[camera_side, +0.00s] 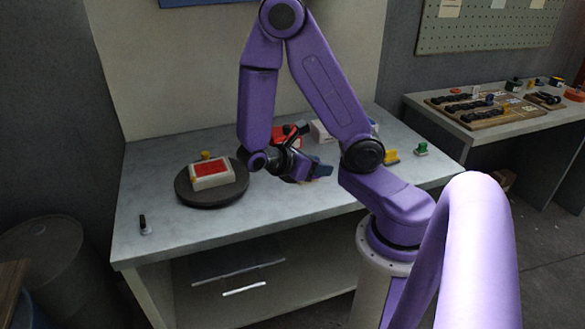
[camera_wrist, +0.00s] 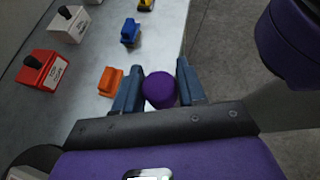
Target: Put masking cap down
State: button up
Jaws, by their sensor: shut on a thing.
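My gripper (camera_wrist: 158,88) is shut on a purple round cap (camera_wrist: 159,90), seen between its two blue-grey fingers in the wrist view. I take this to be the masking cap. In the side view my gripper (camera_side: 318,172) is low over the right-centre part of the grey table, near its front edge. The cap cannot be made out there. In the wrist view the held cap appears close to the table's edge; whether it touches the table I cannot tell.
An orange block (camera_wrist: 111,81) lies just left of the fingers. Beyond are a blue piece (camera_wrist: 130,33), a red box (camera_wrist: 42,70) and a white box (camera_wrist: 68,24). A round dark turntable (camera_side: 190,199) carries a red-and-white box (camera_side: 212,174). The table's front left is mostly clear.

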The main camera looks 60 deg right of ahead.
jog(key=shift+s+a+m+g, duration=0.15)
jog(key=shift+s+m+g, duration=0.2)
jog(key=shift+m, duration=0.15)
jog(key=shift+w+d+f, duration=0.3)
jog(key=shift+w, duration=0.2)
jog(key=shift+w+d+f, duration=0.25)
jog(key=shift+w, duration=0.2)
jog(key=w+d+f, duration=0.3)
jog(key=w, duration=0.3)
send_over(287, 189)
jog(key=s, duration=0.1)
jog(key=f, duration=0.4)
jog(key=shift+s+a+f, duration=0.1)
jog(key=shift+a+f, duration=0.1)
jog(key=shift+a, duration=0.15)
jog(key=shift+w+d+f, duration=0.3)
jog(key=shift+w+f, duration=0.2)
jog(key=shift+f, duration=0.15)
jog(key=shift+w+f, duration=0.1)
jog(key=shift+f, duration=1.5)
jog(key=o, duration=1)
jog(key=shift+f, duration=0.15)
